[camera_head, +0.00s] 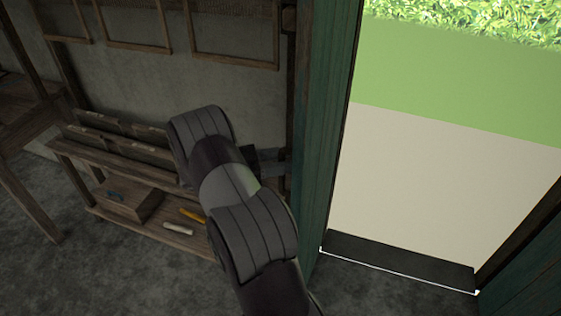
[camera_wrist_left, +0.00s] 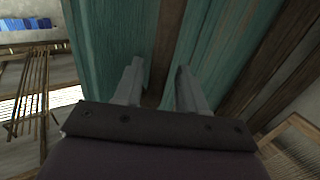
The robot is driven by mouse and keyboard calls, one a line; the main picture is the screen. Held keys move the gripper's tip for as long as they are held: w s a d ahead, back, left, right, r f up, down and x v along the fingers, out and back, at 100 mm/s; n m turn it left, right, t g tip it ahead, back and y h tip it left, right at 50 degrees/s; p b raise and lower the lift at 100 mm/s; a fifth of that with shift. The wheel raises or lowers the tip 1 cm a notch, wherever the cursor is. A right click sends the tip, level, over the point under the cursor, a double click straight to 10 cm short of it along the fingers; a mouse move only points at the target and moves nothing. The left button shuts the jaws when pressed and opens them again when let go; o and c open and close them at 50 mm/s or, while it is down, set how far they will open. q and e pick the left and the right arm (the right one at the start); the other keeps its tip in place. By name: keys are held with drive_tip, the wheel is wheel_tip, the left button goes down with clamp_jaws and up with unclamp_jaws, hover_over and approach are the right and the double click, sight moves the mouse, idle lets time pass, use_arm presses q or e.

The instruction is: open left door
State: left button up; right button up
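The left door (camera_head: 329,130) is a teal wooden panel seen nearly edge-on at the left side of the doorway, swung inward. A bright gap shows to its right. My left gripper (camera_head: 272,164) is at the door's left side, partly hidden behind my arm. In the left wrist view the gripper (camera_wrist_left: 158,75) has its two fingers apart, pointing at the teal boards of the door (camera_wrist_left: 115,35). A dark brown wooden strip (camera_wrist_left: 166,45) lies beyond the gap between the fingers. I cannot tell whether the fingers touch it. My right gripper is out of view.
The doorway opens onto pale ground (camera_head: 440,180) and grass. Another teal panel (camera_head: 530,275) stands at the lower right. A wooden bench (camera_head: 130,225) with tools and a box stands left of my arm, against a wall with hanging frames (camera_head: 235,60).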

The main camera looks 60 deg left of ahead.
use_arm(q)
drive_tip(key=shift+f, duration=0.1)
drive_tip(key=b+v, duration=0.2)
drive_tip(key=v, duration=1)
drive_tip(key=shift+s, duration=0.25)
drive_tip(key=shift+a, duration=0.1)
